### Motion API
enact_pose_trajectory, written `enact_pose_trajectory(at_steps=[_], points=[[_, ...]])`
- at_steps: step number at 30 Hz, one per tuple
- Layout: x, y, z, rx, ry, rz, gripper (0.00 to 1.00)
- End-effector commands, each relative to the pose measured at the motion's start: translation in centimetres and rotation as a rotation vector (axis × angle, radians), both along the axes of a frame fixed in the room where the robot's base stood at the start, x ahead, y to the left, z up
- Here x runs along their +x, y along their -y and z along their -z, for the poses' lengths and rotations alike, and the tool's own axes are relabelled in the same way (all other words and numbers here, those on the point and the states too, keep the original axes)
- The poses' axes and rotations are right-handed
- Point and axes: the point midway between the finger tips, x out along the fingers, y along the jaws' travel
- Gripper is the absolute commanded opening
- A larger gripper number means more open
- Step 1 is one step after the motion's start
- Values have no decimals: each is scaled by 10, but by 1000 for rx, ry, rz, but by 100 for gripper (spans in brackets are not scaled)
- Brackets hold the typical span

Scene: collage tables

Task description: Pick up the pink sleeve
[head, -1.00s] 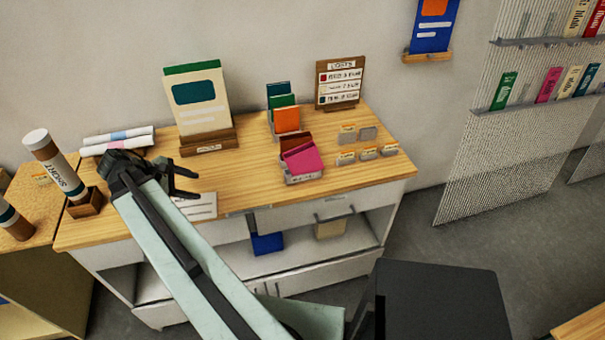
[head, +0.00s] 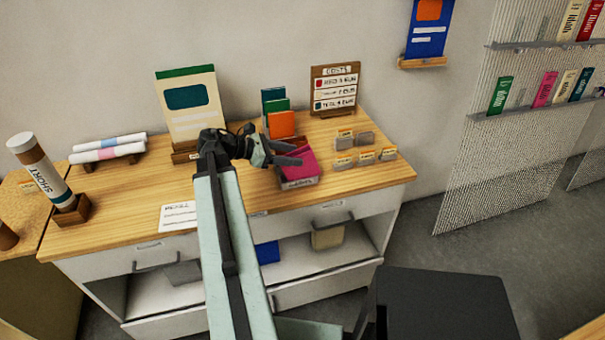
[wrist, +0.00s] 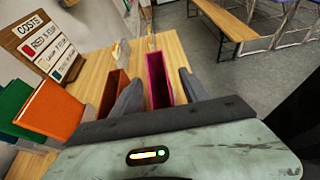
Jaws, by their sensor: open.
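The pink sleeve (head: 303,167) stands in a small labelled holder (head: 300,183) on the wooden counter top. My gripper (head: 293,154) is open at the holder, coming in from the left, and covers part of what stands there. In the wrist view the pink sleeve (wrist: 157,79) shows between the two spread fingers of my gripper (wrist: 160,92). A brown sleeve (wrist: 116,87) stands to its left, outside the left finger. I cannot tell whether a finger touches either sleeve.
An orange folder (head: 282,124) with green ones behind it stands at the back. A costs sign (head: 335,89) and several small tagged blocks (head: 344,161) are to the right. A large cream card (head: 188,103) stands behind my arm.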

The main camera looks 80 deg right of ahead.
Motion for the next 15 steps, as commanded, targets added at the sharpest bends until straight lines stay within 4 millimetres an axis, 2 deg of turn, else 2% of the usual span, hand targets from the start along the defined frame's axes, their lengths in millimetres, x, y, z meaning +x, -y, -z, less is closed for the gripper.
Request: enact_pose_trajectory(at_steps=[3, 7, 13, 14, 15], points=[[-16, 8, 18, -1, 0, 4, 53], [-32, 16, 22, 0, 0, 3, 53], [-34, 17, 20, 0, 0, 0, 53], [-34, 17, 20, 0, 0, 0, 47], [-34, 17, 20, 0, 1, 0, 36]])
